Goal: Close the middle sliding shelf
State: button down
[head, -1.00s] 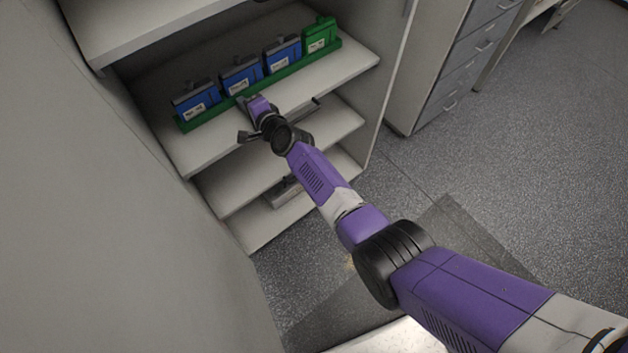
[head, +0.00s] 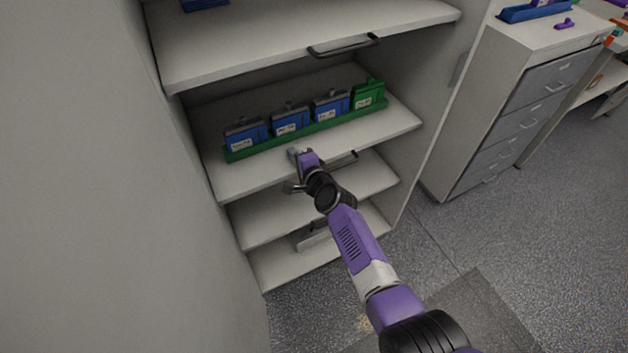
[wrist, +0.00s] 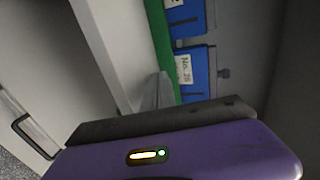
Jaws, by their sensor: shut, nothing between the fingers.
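The middle sliding shelf (head: 260,177) is a pale board inside an open cabinet. It carries a green tray (head: 315,128) with several blue battery units (head: 290,119) and one green unit (head: 368,94). A dark handle (head: 344,160) shows at its front edge, partly behind my arm. My gripper (head: 296,154) is shut and empty at the shelf's front part, just in front of the tray. In the wrist view its finger (wrist: 164,90) is close to the green tray (wrist: 160,40) and the pale shelf strip (wrist: 110,45). Whether it touches either is unclear.
An upper shelf (head: 240,60) with a dark handle (head: 345,46) overhangs above. Lower shelves (head: 270,222) lie below, with a grey box (head: 311,237) near the bottom. A grey wall (head: 90,180) stands close at left. A drawer cabinet (head: 515,110) stands right; floor between is clear.

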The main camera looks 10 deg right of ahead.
jog(key=shift+p+v, duration=0.6)
jog(key=shift+v, duration=0.35)
jog(key=p+v, duration=0.2)
jog(key=v, duration=0.5)
jog(key=shift+s+p, duration=0.3)
jog(key=shift+s, duration=0.05)
jog(key=shift+d+r, duration=0.1)
